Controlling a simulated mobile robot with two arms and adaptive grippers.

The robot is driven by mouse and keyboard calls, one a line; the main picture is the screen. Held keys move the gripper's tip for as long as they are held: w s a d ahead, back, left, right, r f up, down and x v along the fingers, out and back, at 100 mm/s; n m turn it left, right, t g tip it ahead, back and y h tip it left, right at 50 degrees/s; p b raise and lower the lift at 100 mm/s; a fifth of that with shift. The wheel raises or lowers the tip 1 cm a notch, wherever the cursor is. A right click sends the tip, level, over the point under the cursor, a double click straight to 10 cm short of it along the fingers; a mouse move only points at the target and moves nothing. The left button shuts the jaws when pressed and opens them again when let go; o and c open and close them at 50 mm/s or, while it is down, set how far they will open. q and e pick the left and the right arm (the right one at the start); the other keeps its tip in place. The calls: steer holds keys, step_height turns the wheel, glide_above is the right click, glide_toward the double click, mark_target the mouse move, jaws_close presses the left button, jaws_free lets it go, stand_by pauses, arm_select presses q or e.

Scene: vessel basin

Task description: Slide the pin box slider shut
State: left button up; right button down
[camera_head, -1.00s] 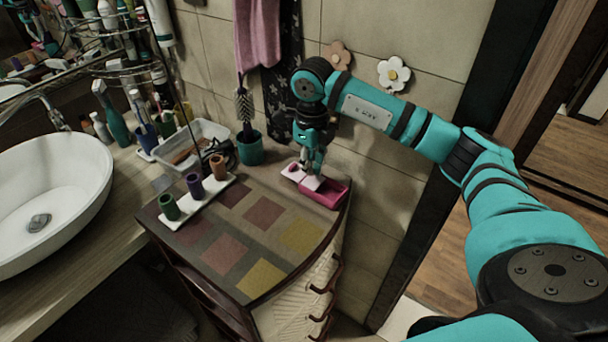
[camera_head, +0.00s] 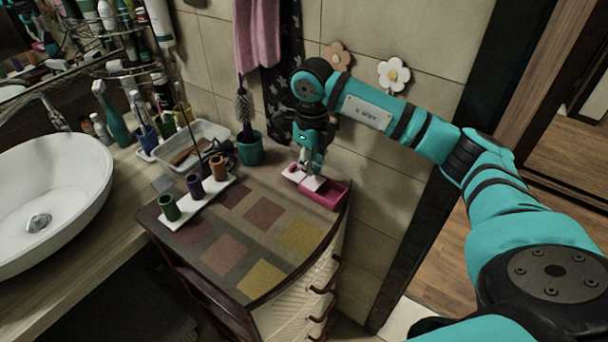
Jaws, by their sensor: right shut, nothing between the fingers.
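The pin box (camera_head: 327,196) is a pink open-topped box at the back right of the cabinet top. Its pale slider (camera_head: 313,183) sits at the box's left end and sticks out to the left, with a pink part at its far left end. Part of the box's inside shows uncovered on the right. My right gripper (camera_head: 312,172) points down at the slider, shut and empty. Its fingertips are at or just above the slider; I cannot tell whether they touch. My left gripper is not in view.
A white tray (camera_head: 183,208) with green, purple and orange cups stands left of the box. A teal pot (camera_head: 250,150) with a brush is behind. A clear bin (camera_head: 190,140) and a white basin (camera_head: 50,200) are further left. The patchwork mat's front is clear.

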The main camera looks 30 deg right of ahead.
steer(key=shift+f+b, duration=0.8)
steer(key=shift+f, duration=0.25)
stand_by(0.5)
steer(key=shift+s+d, duration=0.1)
steer(key=shift+s, duration=0.15)
steer(key=shift+s+d, duration=0.1)
steer(key=shift+s, duration=0.25)
steer(key=shift+r, duration=0.1)
steer(key=shift+r+p, duration=2.35)
steer(key=shift+r, duration=1.2)
steer(key=shift+f, duration=0.15)
